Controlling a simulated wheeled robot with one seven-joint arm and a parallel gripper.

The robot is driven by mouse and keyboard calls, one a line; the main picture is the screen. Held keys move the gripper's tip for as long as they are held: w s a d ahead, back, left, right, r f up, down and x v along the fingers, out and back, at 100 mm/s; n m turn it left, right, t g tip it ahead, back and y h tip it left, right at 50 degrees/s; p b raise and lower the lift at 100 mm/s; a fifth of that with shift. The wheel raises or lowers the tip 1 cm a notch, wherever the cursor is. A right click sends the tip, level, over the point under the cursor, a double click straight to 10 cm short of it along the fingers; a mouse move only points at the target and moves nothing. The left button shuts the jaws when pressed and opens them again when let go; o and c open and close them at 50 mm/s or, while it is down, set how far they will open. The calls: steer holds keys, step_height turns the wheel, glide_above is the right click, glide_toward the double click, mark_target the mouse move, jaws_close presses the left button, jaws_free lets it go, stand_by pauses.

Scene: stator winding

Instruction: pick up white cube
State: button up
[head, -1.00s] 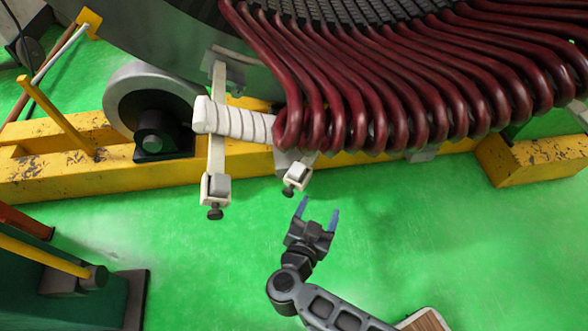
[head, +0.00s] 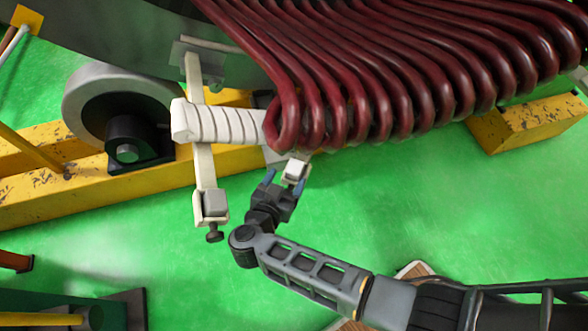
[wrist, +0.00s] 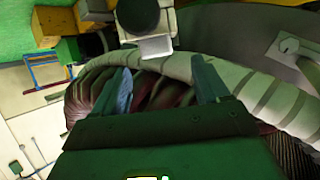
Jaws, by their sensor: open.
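A small pale grey-white cube (head: 295,170) sits in the end bracket of a short cream clamp arm below the red coils. A similar pale block (head: 215,203) sits in the bracket of the longer cream clamp arm (head: 205,165) to the left. My gripper (head: 284,180) is open and empty, its blue fingertips close to the right-hand block. I cannot tell whether they touch. In the wrist view, my open fingers (wrist: 165,82) point towards a pale block (wrist: 155,47) at the top, beyond the fingertips. A dark round knob (wrist: 137,15) is beside it.
Dark red coils (head: 400,95) hang just above and right of my gripper. A white banded bar (head: 222,124) crosses behind the clamps. A grey roller (head: 88,108) and yellow beam (head: 90,190) stand left. Green floor (head: 430,220) is clear at the right.

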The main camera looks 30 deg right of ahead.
mark_target(293, 171)
steer(key=b+x, duration=0.1)
steer(key=x, duration=0.2)
steer(key=shift+d+f, duration=0.35)
steer(key=shift+w+d+f, duration=0.1)
steer(key=shift+w+d, duration=0.2)
steer(key=shift+c, duration=0.4)
steer(key=c, duration=1)
